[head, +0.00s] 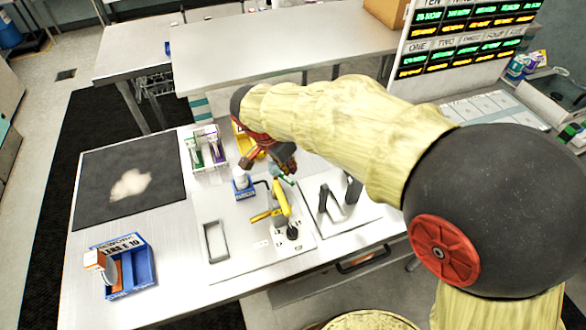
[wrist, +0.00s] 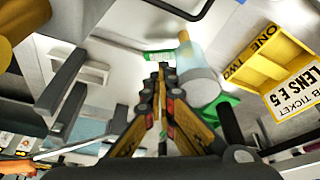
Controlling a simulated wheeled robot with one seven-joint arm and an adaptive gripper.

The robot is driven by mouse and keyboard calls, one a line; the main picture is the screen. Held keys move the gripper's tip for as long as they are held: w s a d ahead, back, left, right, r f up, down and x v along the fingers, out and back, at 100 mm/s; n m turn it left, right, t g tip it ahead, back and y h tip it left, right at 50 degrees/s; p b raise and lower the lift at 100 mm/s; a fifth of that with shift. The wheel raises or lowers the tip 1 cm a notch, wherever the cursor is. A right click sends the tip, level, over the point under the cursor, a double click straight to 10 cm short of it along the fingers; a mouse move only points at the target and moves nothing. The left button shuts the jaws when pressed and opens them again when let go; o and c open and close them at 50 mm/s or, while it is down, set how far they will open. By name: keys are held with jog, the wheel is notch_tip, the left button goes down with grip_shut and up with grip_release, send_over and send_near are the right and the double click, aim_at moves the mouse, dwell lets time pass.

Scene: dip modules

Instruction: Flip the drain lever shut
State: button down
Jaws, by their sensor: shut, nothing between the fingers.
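A yellow lever (head: 281,197), which looks like the drain lever, stands tilted up on the pale panel at the middle of the bench in the head view. A shorter yellow bar (head: 262,216) lies beside its lower end. No label on the lever is readable. My gripper (head: 286,168) is just above and behind the lever's upper end; I cannot tell whether they touch. In the wrist view my gripper (wrist: 163,75) has its fingers together with nothing between them. A large yellow part (wrist: 22,22) shows at the top left there, partly cut off.
A white bottle (head: 241,180) in a blue holder stands left of my gripper. A black knob (head: 292,232) and grey handle (head: 214,242) are on the panel. Another panel with a black lever (head: 353,189) is to the right. A yellow ticket tray (wrist: 262,72) is close by. A blue box (head: 134,274) stands front left.

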aim_at(284, 179)
jog(key=v, duration=0.5)
jog(key=shift+w+a, duration=0.15)
jog(key=shift+w, duration=0.2)
jog(key=shift+s+r, duration=0.35)
jog(key=shift+r, duration=0.2)
